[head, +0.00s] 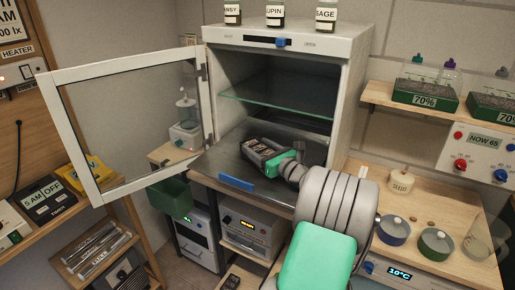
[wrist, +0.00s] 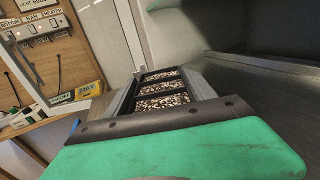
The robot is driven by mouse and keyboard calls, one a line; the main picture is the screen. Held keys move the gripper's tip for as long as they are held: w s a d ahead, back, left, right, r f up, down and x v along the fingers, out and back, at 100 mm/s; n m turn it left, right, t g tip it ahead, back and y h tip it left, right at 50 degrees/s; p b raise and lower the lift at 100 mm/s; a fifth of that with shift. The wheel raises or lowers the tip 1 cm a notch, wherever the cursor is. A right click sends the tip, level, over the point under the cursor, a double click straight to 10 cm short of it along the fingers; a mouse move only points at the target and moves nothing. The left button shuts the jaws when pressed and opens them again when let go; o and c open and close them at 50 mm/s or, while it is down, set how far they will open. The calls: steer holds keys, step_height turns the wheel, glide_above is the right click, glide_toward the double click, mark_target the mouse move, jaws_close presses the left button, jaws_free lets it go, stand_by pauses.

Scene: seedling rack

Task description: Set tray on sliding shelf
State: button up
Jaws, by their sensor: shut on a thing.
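A black tray (wrist: 163,76) with three compartments of speckled pale and dark grains is between the grey fingers of my gripper (wrist: 160,100) in the wrist view. My gripper (head: 263,156) is shut on the tray. In the head view the tray is small and partly hidden by the fingers and wrist. Both are over the dark sliding shelf (head: 213,162), which sticks out of the white cabinet's front and has a blue handle (head: 237,183) on its front edge. I cannot tell whether the tray touches the shelf.
The cabinet's glass door (head: 130,124) stands open to the left. A glass shelf (head: 272,97) crosses the cabinet above. Labelled jars (head: 275,16) stand on top. A wooden bench (head: 440,210) with lidded pots is at the right. The sliding shelf looks otherwise clear.

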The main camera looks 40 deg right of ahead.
steer(key=shift+f, duration=0.15)
steer(key=o, duration=1.6)
